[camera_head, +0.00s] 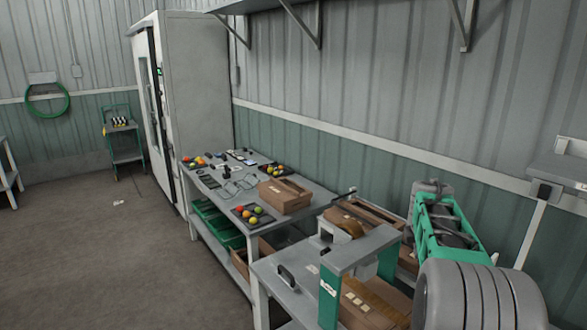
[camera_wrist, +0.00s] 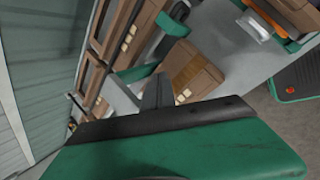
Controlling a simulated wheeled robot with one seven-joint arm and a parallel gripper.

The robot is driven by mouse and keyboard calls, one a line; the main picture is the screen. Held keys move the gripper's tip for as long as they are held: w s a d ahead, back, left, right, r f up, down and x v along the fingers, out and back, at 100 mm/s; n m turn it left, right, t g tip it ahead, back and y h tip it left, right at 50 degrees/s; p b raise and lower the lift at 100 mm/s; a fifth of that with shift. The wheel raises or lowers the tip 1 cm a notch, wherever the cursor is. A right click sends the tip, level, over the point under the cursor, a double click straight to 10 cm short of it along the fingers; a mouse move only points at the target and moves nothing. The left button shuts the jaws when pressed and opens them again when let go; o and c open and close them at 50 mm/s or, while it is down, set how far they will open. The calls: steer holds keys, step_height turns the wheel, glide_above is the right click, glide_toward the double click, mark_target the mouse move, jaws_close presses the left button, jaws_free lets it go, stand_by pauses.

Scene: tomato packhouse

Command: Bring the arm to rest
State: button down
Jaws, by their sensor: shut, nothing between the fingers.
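My gripper (camera_wrist: 157,90) shows in the wrist view as dark grey fingers held together beyond a black and green body. It is shut and empty. Cardboard boxes lie beyond it, one of them (camera_wrist: 193,75) just to the right of the fingers. In the head view my arm, grey and green, is folded at the right, above the near end of the worktable. I cannot make out the fingertips there.
A grey worktable (camera_head: 222,206) carries trays of colored tomatoes and a cardboard box (camera_head: 285,195). A green and grey frame (camera_head: 328,296) stands close to my arm. A tall white cabinet (camera_head: 195,75) stands behind. Wall shelf brackets hang above.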

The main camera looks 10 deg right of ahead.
steer(key=s+a+r+m+y+b, duration=0.1)
steer(key=s+a+m, duration=0.15)
steer(key=a, duration=0.45)
steer(key=s+a+m, duration=0.2)
steer(key=a+m, duration=0.1)
steer(key=a, duration=0.5)
steer(key=s+a+f+m+y, duration=0.1)
steer(key=s+a+f+m, duration=0.2)
steer(key=s+a+m, duration=0.2)
steer(key=s+a+f+m+y+b, duration=0.1)
steer(key=s+a+f+m, duration=0.3)
steer(key=s+a, duration=0.7)
steer(key=shift+s+a+m+y+b, duration=0.3)
steer(key=shift+s+a+m+y, duration=0.1)
steer(key=shift+a, duration=0.7)
